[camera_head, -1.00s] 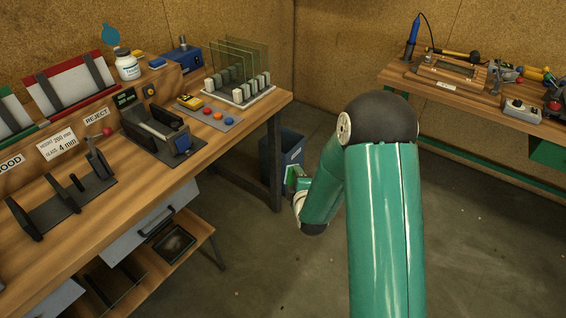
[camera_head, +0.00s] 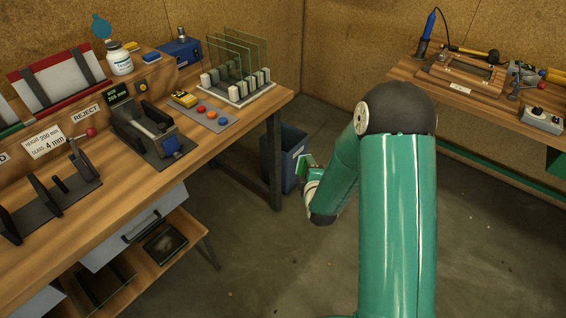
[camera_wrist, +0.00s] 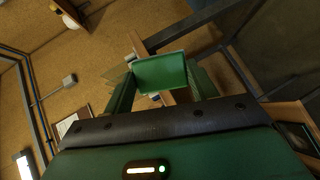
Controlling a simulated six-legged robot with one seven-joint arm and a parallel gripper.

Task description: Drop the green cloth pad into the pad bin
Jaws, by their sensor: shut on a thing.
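The green cloth pad (camera_wrist: 160,72) is held between the two fingers of my gripper (camera_wrist: 162,84) in the wrist view, its flat face to the camera. In the head view my gripper (camera_head: 308,168) is small and partly hidden by my arm, with a bit of green at its tip. The pad bin (camera_head: 272,160), a dark blue-grey open bin with a pale label, stands on the floor beside the bench's right leg. My gripper shows at the bin's right side in the picture. Whether the pad is over the opening I cannot tell.
The wooden bench (camera_head: 190,105) fills the left, with a glass rack (camera_head: 240,92) at its right end. Its dark leg (camera_head: 274,165) stands close to the bin. A second table (camera_head: 450,88) is at the back right. The floor between is clear.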

